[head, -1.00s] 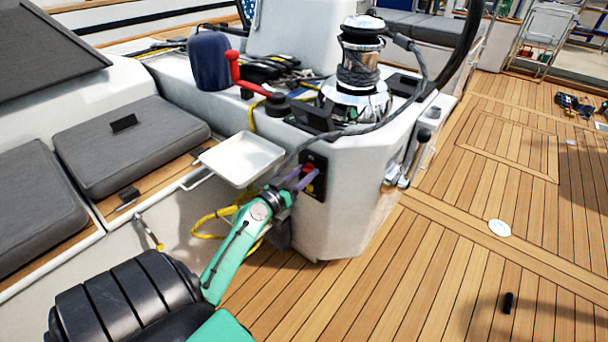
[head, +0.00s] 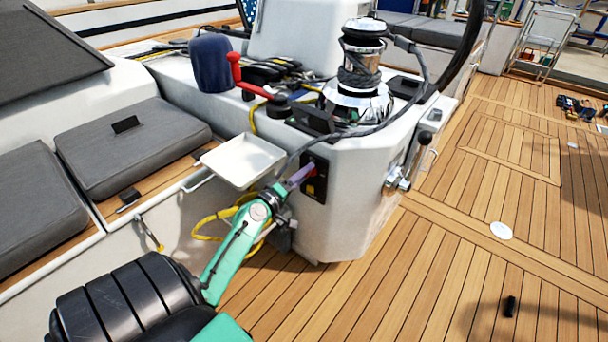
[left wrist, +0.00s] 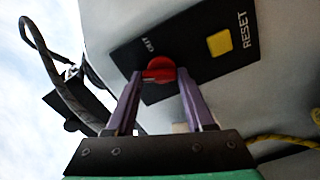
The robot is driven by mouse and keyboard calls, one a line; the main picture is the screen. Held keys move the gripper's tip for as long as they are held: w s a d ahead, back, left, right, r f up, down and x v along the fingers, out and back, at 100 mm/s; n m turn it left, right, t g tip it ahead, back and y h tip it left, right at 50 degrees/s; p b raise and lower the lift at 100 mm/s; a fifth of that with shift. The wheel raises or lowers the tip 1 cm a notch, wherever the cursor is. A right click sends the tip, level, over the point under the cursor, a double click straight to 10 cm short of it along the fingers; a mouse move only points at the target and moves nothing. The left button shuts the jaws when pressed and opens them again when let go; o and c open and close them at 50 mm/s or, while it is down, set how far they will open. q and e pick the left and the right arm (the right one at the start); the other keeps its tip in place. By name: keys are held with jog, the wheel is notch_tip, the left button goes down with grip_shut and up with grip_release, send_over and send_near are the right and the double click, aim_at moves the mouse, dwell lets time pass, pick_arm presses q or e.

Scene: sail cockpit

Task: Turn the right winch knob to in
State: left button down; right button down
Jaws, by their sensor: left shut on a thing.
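The winch knob is red and sits on a black control panel on the white winch pedestal. In the left wrist view the knob (left wrist: 159,70) is between the purple fingertips of my left gripper (left wrist: 159,77), which is shut on it. The panel (left wrist: 190,48) carries the word OUT beside the knob and a yellow button (left wrist: 220,43) marked RESET. No IN label is readable; the fingers may cover it. In the head view my left gripper (head: 303,175) reaches the panel (head: 319,182) from the lower left and hides most of the knob. My right gripper is not in view.
A white tray (head: 243,160) juts out just left of my left gripper. A chrome winch (head: 358,85) with rope and a red-handled crank (head: 245,82) stand on the pedestal. A yellow rope (head: 215,222) hangs below the tray. The deck to the right is mostly clear.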

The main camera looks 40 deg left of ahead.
pick_arm(q)
jog(key=shift+a+n, duration=0.1)
jog(key=shift+n, duration=2.1)
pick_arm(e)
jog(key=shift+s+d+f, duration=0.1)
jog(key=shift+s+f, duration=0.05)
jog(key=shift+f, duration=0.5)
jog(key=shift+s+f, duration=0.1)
pick_arm(q)
jog(key=shift+c, duration=1.4)
grip_release()
jog(key=shift+s+f, duration=0.1)
jog(key=shift+s, duration=0.05)
